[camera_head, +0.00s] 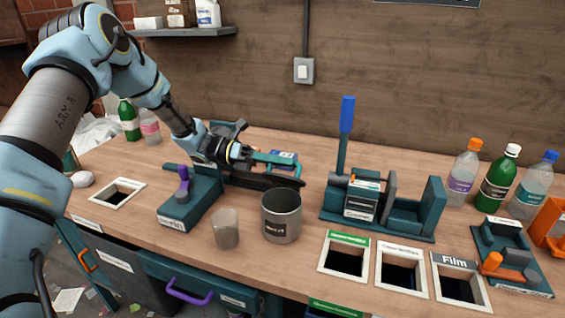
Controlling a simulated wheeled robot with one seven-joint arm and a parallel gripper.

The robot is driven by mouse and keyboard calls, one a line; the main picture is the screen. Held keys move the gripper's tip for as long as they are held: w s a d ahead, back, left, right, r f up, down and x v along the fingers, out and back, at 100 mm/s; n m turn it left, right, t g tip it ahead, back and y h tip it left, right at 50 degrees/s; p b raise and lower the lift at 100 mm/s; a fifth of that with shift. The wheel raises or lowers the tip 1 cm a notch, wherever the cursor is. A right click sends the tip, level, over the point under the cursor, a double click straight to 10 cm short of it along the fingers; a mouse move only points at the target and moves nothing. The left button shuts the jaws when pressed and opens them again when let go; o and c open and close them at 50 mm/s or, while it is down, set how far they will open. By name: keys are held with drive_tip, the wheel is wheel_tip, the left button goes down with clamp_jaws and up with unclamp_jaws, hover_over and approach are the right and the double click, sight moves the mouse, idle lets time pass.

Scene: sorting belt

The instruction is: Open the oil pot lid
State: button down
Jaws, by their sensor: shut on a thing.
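A grey metal pot (281,222) with a dark label stands upright near the middle of the bench. Its top is open and I see into it. My gripper (292,171) is just behind and above the pot, reaching in from the left with its jaws pointing right. It is shut on a dark flat piece (262,181), seen nearly edge-on. I cannot tell for sure whether this piece is the pot's lid. No other lid shows on or beside the pot.
A cloudy cup (225,230) stands left of the pot. A teal block with a purple knob (184,190) is further left. A teal press with a blue handle (346,130) stands right. Framed bench openings (344,260) lie at the front right. Several bottles (497,178) stand far right.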

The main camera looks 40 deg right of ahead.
drive_tip(key=c, duration=0.8)
unclamp_jaws()
drive_tip(key=shift+c, duration=0.2)
drive_tip(key=b+v, duration=0.4)
drive_tip(key=v, duration=0.7)
